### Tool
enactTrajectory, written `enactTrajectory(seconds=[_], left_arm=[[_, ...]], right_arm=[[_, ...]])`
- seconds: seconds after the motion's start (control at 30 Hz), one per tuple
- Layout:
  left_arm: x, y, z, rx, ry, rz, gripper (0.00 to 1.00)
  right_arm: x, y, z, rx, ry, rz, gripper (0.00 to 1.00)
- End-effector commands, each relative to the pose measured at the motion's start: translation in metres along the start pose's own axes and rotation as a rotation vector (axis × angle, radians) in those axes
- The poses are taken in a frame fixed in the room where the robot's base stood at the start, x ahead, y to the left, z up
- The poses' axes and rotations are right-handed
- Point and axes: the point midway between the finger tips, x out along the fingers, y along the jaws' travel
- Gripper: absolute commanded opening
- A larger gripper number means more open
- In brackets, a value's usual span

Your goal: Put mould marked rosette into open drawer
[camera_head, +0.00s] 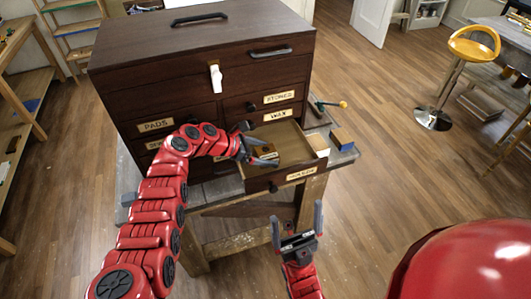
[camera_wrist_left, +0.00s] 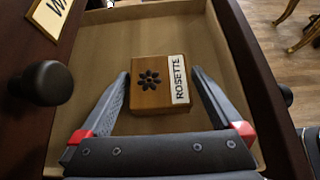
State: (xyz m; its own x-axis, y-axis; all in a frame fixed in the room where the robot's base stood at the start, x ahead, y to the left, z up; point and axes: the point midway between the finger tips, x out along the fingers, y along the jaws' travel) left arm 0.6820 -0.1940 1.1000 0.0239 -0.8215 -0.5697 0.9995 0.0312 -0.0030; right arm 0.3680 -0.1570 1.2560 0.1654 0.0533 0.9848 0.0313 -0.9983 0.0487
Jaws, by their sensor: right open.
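The wooden mould marked ROSETTE (camera_wrist_left: 158,85), with a dark flower on its face, appears to lie on the floor of the open drawer (camera_wrist_left: 205,24). In the head view the mould (camera_head: 267,150) shows small near my left gripper (camera_head: 265,154). My left gripper (camera_wrist_left: 160,95) is open, its fingers spread on either side of the mould with gaps showing. The open drawer (camera_head: 291,140) juts from the lower right of the dark cabinet. My right gripper (camera_head: 297,228) is open and empty, in front of and below the drawer.
The dark cabinet (camera_head: 190,100) has labelled drawers and stands on a worn bench (camera_head: 342,155). A yellow stool (camera_head: 473,50) stands at far right. Floor between is clear.

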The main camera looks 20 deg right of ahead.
Motion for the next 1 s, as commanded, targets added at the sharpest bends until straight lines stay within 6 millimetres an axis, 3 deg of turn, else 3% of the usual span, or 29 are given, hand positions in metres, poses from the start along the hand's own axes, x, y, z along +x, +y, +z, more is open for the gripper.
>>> enactTrajectory(seconds=[0.37,0.8,1.0], left_arm=[[-0.014,0.001,0.001,-0.001,-0.003,0.002,1.00],[-0.094,0.001,-0.002,0.002,0.001,0.005,1.00],[-0.117,0.000,0.000,0.000,0.000,0.001,1.00]], right_arm=[[-0.001,0.000,0.000,0.000,0.000,0.000,1.00],[-0.024,-0.001,0.004,0.000,0.000,0.000,1.00],[-0.029,-0.001,0.005,0.000,0.000,0.000,1.00]])
